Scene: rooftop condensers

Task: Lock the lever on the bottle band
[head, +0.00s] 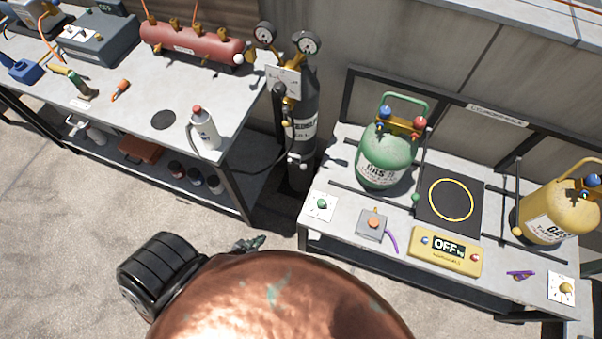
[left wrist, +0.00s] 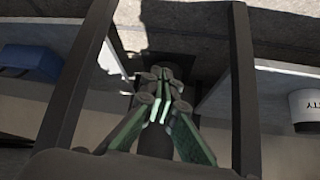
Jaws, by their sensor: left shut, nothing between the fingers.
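A dark gas bottle (head: 302,87) with a white label stands upright between the two benches. A band (head: 300,160) with small light fittings shows low on it; the lever is too small to tell apart, so I cannot tell its position. My left gripper (head: 256,242) is in front of the gap between the benches, apart from the bottle and nearer to me. In the left wrist view my left gripper (left wrist: 162,88) has its greenish fingers closed together, with nothing between them. A dark shape behind the fingers there is partly hidden. My right gripper is not in view.
The right bench (head: 330,237) carries a green cylinder (head: 386,158), a yellow cylinder (head: 548,213) and a scale display (head: 445,250). A hose hangs beside the bottle. Open floor lies in front.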

